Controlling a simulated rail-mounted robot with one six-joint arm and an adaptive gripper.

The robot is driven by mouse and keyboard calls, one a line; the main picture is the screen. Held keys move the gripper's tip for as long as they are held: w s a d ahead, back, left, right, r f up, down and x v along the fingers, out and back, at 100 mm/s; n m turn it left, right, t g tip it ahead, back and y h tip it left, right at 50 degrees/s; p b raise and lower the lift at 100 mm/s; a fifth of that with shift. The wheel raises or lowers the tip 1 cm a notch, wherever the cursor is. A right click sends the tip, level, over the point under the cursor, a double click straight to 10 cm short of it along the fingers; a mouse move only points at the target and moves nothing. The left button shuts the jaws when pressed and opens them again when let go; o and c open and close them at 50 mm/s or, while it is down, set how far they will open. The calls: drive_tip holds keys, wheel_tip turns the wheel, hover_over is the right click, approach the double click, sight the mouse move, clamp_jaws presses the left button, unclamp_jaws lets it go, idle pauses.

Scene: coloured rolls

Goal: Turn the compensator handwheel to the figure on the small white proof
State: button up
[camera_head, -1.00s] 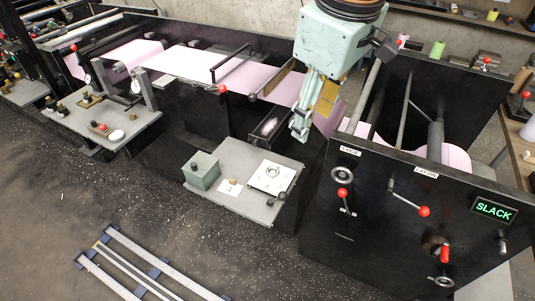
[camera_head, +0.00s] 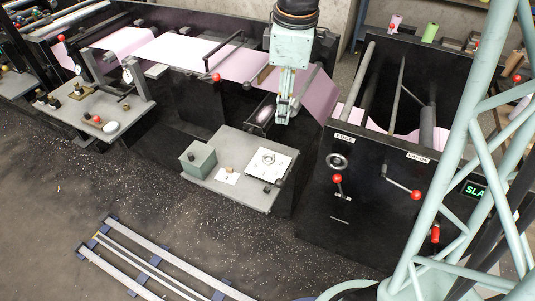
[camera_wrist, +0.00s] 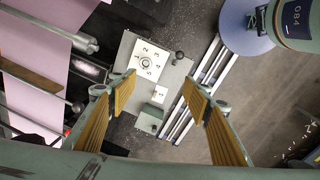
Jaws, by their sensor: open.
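The handwheel (camera_head: 268,157) is a small wheel on a white dial plate (camera_head: 285,164), on a grey table (camera_head: 240,197). The wrist view shows the wheel (camera_wrist: 145,63) from above, with figures 1 to 5 printed around it. Its exact setting is too small to tell. The small white proof (camera_head: 228,177) lies beside the plate; its figure looks like a 5 in the wrist view (camera_wrist: 160,94), but is not sharp. My gripper (camera_head: 284,112) is open and empty, pointing down, above and apart from the table around the handwheel.
A grey-green box (camera_head: 198,160) stands at the table's left end and a black knob (camera_head: 278,182) at its front right corner. The black press side panel (camera_head: 340,215) with red-knobbed levers stands close on the right. Pink web (camera_head: 235,62) runs behind. Metal rails (camera_head: 150,260) lie on the floor.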

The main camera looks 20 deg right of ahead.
drive_tip(key=w+f+n+p, duration=0.1)
drive_tip(key=w+f+n, duration=0.2)
drive_tip(key=w+f, duration=0.4)
drive_tip(key=n+g+p, duration=0.2)
drive_tip(key=n, duration=0.3)
hover_over(269, 158)
wheel_tip(269, 158, down, 13)
drive_tip(key=shift+w, duration=0.1)
drive_tip(key=shift+f, duration=0.25)
drive_tip(key=shift+f+b, duration=0.45)
drive_tip(key=shift+f, duration=6.25)
drive_tip(key=c, duration=0.8)
drive_tip(key=shift+c, duration=0.2)
